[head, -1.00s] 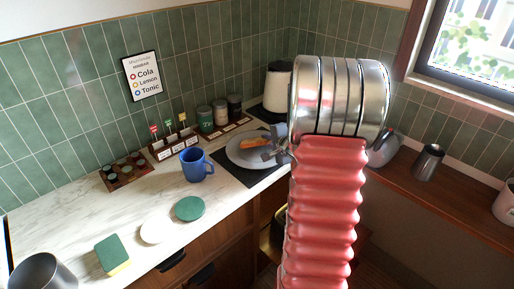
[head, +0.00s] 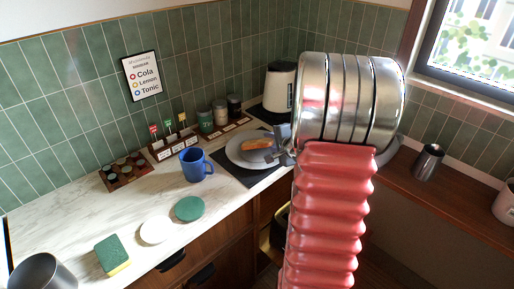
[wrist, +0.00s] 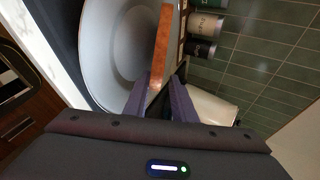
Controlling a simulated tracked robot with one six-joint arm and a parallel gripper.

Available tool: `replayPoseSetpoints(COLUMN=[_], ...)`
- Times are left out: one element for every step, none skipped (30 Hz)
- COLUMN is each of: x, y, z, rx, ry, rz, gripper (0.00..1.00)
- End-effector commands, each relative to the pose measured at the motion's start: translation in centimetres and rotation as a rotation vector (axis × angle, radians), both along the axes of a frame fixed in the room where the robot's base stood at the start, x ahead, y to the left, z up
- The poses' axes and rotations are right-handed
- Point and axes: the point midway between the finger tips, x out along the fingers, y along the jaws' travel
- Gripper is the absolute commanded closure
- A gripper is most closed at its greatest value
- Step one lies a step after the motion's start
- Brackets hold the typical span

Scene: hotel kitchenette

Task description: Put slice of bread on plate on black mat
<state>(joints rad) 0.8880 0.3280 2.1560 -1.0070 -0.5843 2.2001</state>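The slice of bread (head: 257,145) is over the grey plate (head: 233,157) and looks to rest on it; contact cannot be made out for certain. The plate lies on the black mat (head: 240,178) at the counter's back right. In the wrist view the bread (wrist: 162,45) shows as a brown edge along the right of the plate (wrist: 92,60). My gripper (head: 284,142) is at the right side of the plate. Its two fingers (wrist: 160,100) stand apart in the wrist view, with the near end of the bread close to the left finger.
A blue mug (head: 195,166) stands left of the mat. Jars (head: 205,119) and a labelled rack (head: 174,145) line the back wall, and a cream kettle or toaster (head: 279,88) stands behind. The counter front holds coasters (head: 189,208) and a sponge (head: 112,254).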

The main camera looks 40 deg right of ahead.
Motion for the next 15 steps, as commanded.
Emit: replayPoseSetpoints(x=[-0.4, -0.6, -0.8, -1.1, -1.3, -1.6, -1.8, -2.0, -2.3, -2.5, -2.7, -2.9, -3.1, -3.3, -3.6], y=[0.1, 0.2, 0.2, 0.3, 0.4, 0.5, 0.6, 0.6, 0.7, 0.8, 0.9, 1.0, 1.1, 1.1, 1.2], z=[0.3, 0.4, 0.6, 0.7, 0.9, 1.0, 1.1, 1.2, 1.4, 1.6, 1.6, 1.8, 1.9, 2.1, 2.2], rx=[-0.001, 0.0, -0.001, -0.002, -0.001, -0.001, -0.001, -0.001, -0.001, -0.001, -0.001, -0.001, -0.001, -0.002, -0.002], ry=[-0.001, -0.001, -0.002, -0.001, -0.002, -0.001, -0.001, -0.002, -0.002, -0.003, -0.002, -0.002, -0.002, -0.003, -0.003], rz=[-0.001, -0.001, -0.001, 0.0, 0.0, 0.0, -0.001, -0.001, -0.001, -0.001, 0.0, 0.0, 0.0, 0.0, 0.0], gripper=[0.76, 0.76, 0.76, 0.76, 0.76, 0.76, 0.76, 0.76, 0.76, 0.76, 0.76, 0.76, 0.76, 0.76, 0.76])
